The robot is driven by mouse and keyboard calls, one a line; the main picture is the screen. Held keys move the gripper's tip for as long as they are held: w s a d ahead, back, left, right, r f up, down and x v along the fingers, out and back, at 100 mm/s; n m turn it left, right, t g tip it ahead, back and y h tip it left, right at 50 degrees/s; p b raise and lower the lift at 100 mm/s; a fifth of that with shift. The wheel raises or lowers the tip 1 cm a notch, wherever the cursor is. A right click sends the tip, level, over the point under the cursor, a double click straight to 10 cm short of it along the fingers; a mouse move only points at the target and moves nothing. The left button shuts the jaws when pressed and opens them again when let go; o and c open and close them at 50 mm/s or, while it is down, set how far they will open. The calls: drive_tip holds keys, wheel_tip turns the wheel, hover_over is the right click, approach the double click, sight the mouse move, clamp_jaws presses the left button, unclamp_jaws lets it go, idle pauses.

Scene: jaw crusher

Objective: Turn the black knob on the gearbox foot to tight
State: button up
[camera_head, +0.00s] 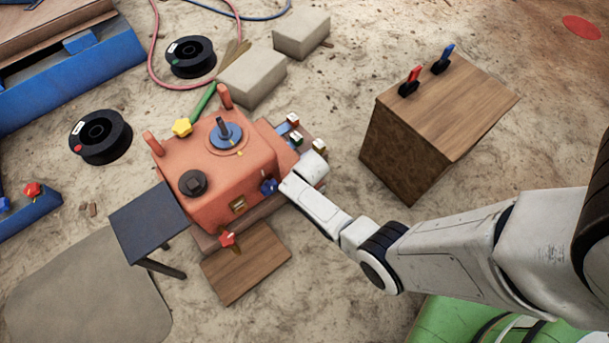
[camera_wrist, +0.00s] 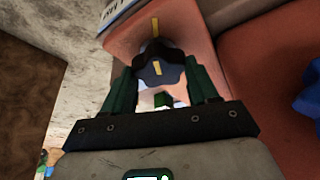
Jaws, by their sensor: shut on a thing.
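The black lobed knob (camera_wrist: 172,75) sits on an orange foot (camera_wrist: 190,22) in the wrist view and bears a yellow stripe. A yellow line is on the orange face just above it, and the stripe points roughly along that line. My gripper (camera_wrist: 165,78) is shut on the knob, with one dark green finger on each side. In the head view the orange gearbox (camera_head: 228,178) stands mid-picture. My white wrist is at its right side, and it hides the knob and my fingers there.
A blue knob (camera_wrist: 309,85) is close on the right in the wrist view. In the head view, a wooden block (camera_head: 450,100) with red and blue clips stands right of the gearbox. A dark small table (camera_head: 150,222) stands left. Black spools (camera_head: 190,57) and grey blocks (camera_head: 252,78) lie behind.

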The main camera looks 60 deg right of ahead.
drive_tip(key=shift+m+g, duration=0.3)
drive_tip(key=shift+m, duration=0.3)
drive_tip(key=o, duration=1.1)
drive_tip(key=shift+c, duration=0.2)
drive_tip(key=p+v, duration=0.6)
drive_tip(key=v, duration=0.4)
drive_tip(key=shift+a+r+p, duration=0.2)
drive_tip(key=shift+r+p, duration=0.15)
drive_tip(key=shift+s, duration=0.15)
drive_tip(key=s+a+r+n+g+y, duration=0.1)
drive_tip(key=s+a+r+n, duration=0.35)
drive_tip(key=s+r, duration=0.45)
drive_tip(key=s+a+r+n+g+y, duration=0.15)
drive_tip(key=s+a+r+n, duration=0.3)
drive_tip(key=s+r, duration=0.5)
wheel_tip(320, 180, up, 29)
drive_tip(key=w+p, duration=0.1)
drive_tip(key=p, duration=2.6)
drive_tip(key=shift+w+a+p, duration=0.4)
